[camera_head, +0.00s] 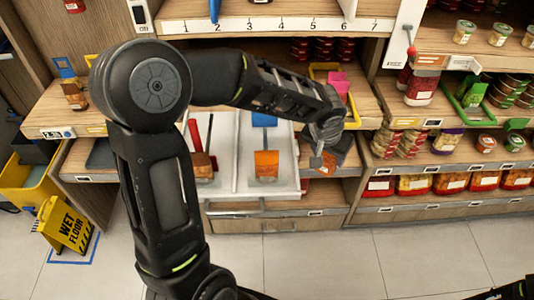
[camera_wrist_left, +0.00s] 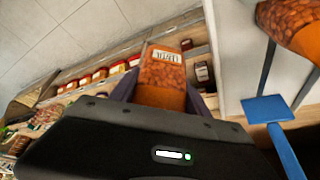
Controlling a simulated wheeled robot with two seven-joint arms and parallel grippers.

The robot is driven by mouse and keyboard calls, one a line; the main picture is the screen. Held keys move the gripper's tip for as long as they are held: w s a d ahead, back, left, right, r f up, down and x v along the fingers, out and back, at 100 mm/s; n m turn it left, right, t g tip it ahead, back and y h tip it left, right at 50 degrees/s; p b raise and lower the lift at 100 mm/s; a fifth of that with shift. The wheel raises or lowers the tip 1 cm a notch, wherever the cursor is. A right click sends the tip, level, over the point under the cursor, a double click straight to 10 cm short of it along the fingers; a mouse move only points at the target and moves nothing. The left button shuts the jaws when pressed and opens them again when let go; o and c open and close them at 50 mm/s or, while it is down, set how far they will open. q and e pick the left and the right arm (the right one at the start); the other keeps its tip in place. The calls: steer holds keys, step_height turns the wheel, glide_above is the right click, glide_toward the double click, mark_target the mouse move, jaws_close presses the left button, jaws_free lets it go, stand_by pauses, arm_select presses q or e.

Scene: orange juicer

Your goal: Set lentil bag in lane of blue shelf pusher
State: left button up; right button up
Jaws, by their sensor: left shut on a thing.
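My left gripper (camera_head: 318,158) is shut on an orange lentil bag (camera_wrist_left: 163,72) with a white label. In the wrist view the bag stands between the two fingers. In the head view the gripper is at the right side of the white lane tray (camera_head: 225,150), and the held bag (camera_head: 327,166) is partly hidden. The blue shelf pusher (camera_head: 264,120) stands at the back of the tray's right lane. It also shows in the left wrist view (camera_wrist_left: 266,110). Another orange bag (camera_head: 266,165) lies in front of it. A dark part of my right arm shows at the bottom right corner.
A red pusher (camera_head: 195,134) with a brown-orange bag (camera_head: 203,165) fills the left lane. A numbered shelf (camera_head: 270,27) overhangs the tray. Jars and cans (camera_head: 423,88) crowd the right shelves. A yellow wet floor sign (camera_head: 65,226) stands at the left. The front floor is clear.

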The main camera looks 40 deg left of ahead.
arm_select(q)
steer(key=shift+a+r, duration=0.1)
steer(key=shift+a, duration=0.25)
steer(key=s+a+r+n+y+b, duration=0.1)
steer(key=a+r+n, duration=0.2)
steer(key=a, duration=0.5)
steer(key=s+a+r+n+g+y+b, duration=0.1)
steer(key=a+r+n, duration=0.3)
steer(key=a, duration=0.5)
steer(key=shift+s+a+r+y, duration=0.25)
steer(key=shift+s+r, duration=0.2)
steer(key=shift+r, duration=0.35)
steer(key=shift+f, duration=3.15)
step_height(320, 180, down, 4)
steer(key=shift+r, duration=0.2)
steer(key=shift+f, duration=0.1)
